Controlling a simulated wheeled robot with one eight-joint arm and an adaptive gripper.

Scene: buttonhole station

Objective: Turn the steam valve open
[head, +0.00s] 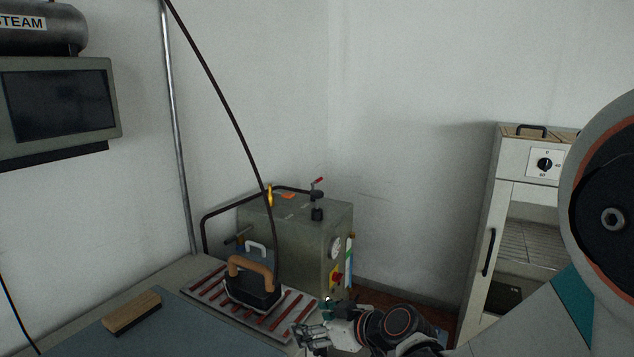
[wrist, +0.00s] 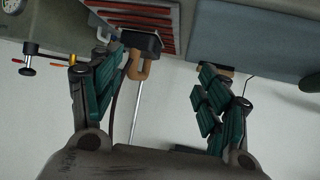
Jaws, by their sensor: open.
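The grey-green steam boiler (head: 300,235) stands against the wall behind the table. On its top is a black valve with a small red lever (head: 318,181), tilted up to the right. A yellow lever (head: 269,195) stands upright at the boiler's left. No label shows which one is the steam valve. My gripper (head: 312,325) is low in front of the boiler, by the table's right end, apart from both levers. In the wrist view, which looks inverted, its teal-padded fingers (wrist: 155,80) are spread with nothing between them. The red-tipped valve (wrist: 28,68) shows at the left there.
An iron with a wooden handle (head: 252,275) sits on a red-striped rest (head: 212,292), close left of my gripper. Its dark hose (head: 235,120) rises beside the boiler. A wooden block (head: 132,313) lies on the table. A cabinet (head: 508,165) stands at the right.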

